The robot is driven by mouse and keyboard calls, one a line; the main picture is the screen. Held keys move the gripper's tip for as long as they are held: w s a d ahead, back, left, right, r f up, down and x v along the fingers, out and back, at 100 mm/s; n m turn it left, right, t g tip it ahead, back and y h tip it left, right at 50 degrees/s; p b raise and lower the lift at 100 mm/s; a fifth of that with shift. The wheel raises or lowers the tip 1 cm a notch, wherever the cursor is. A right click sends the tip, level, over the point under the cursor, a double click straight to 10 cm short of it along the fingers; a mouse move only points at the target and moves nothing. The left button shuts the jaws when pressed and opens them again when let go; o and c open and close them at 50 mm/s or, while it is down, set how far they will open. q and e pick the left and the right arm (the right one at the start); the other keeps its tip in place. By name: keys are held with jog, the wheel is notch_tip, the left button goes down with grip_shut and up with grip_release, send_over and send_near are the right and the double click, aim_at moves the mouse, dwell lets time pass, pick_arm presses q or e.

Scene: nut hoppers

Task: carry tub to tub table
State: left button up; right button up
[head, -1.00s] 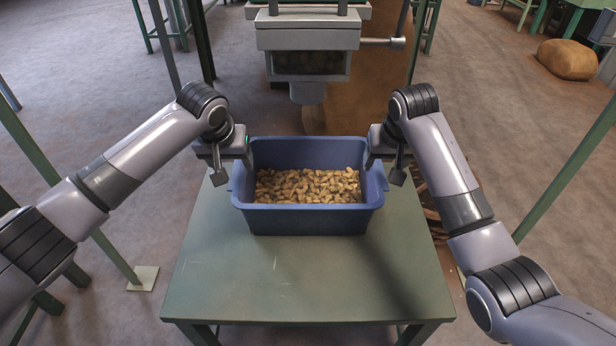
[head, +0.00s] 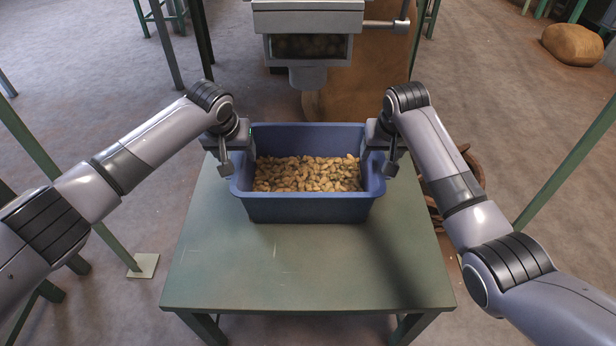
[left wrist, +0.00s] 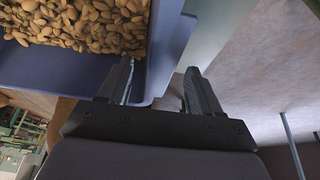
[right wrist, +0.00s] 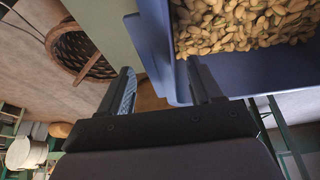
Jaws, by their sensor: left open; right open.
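The blue tub (head: 308,208) stands on a green table (head: 310,270) and holds a layer of tan nuts (head: 308,174). My left gripper (head: 238,150) is at the tub's left end. In the left wrist view its open fingers (left wrist: 160,88) stand on either side of the tub's end rim (left wrist: 168,45). My right gripper (head: 376,150) is at the right end. In the right wrist view its open fingers (right wrist: 165,88) also stand on either side of the rim (right wrist: 154,45). Both grippers are apart from each other, and neither is closed on the tub.
A grey hopper (head: 308,20) with a spout stands just behind the table. A wicker basket (right wrist: 80,52) is on the floor to the right. A brown sack (head: 572,44) lies at the far right. Green posts (head: 572,158) rise on both sides. The table's front is clear.

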pick_arm(q)
jog(key=shift+x, duration=1.25)
pick_arm(e)
jog(key=shift+x, duration=1.3)
pick_arm(q)
grip_shut()
pick_arm(e)
grip_shut()
pick_arm(q)
jog(key=shift+d, duration=0.25)
pick_arm(e)
jog(key=shift+a, duration=0.2)
pick_arm(q)
jog(key=shift+w+r, duration=0.1)
jog(key=shift+r, duration=0.1)
pick_arm(e)
jog(key=shift+r, duration=0.3)
